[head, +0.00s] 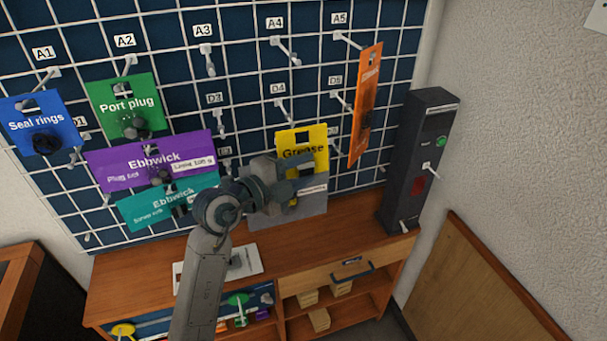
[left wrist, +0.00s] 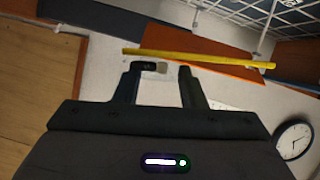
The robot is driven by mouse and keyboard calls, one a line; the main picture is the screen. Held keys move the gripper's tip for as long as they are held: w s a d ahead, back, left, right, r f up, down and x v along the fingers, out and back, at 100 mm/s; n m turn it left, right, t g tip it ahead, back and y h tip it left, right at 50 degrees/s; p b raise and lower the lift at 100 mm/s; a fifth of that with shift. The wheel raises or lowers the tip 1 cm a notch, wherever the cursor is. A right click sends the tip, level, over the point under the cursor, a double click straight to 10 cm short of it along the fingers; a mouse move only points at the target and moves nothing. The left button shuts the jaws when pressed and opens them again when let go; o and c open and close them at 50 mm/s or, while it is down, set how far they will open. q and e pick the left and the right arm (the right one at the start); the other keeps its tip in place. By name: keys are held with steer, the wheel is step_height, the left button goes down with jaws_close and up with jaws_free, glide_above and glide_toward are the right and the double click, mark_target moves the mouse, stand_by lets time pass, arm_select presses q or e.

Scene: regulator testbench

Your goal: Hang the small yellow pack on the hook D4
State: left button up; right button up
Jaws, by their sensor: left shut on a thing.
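The small yellow pack (head: 316,135), marked Grease, is upright in front of the pegboard, with a dark slot near its top. Hook D4 (head: 284,112) sticks out just above the pack's top edge, under its label. I cannot tell whether the hook's tip touches the pack. My left gripper (head: 290,186) is shut on the lower part of the pack, and its jaws hide part of it. In the left wrist view the pack (left wrist: 200,58) shows edge-on as a yellow strip beyond the fingertips (left wrist: 163,75). My right gripper is not in view.
An orange pack (head: 366,105) hangs close on the right, by A5. Blue (head: 65,115), green (head: 110,95), purple (head: 115,172) and teal (head: 140,212) packs hang left. A dark upright device (head: 405,170) stands at right.

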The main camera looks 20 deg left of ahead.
arm_select(q)
steer(key=w+a+f+b, duration=0.1)
steer(key=w+a+b, duration=0.2)
steer(key=w, duration=0.4)
steer(key=shift+a+f+b, duration=0.15)
steer(key=shift+a+b, duration=0.25)
steer(key=shift+a, duration=0.45)
stand_by(0.4)
steer(key=o, duration=1.1)
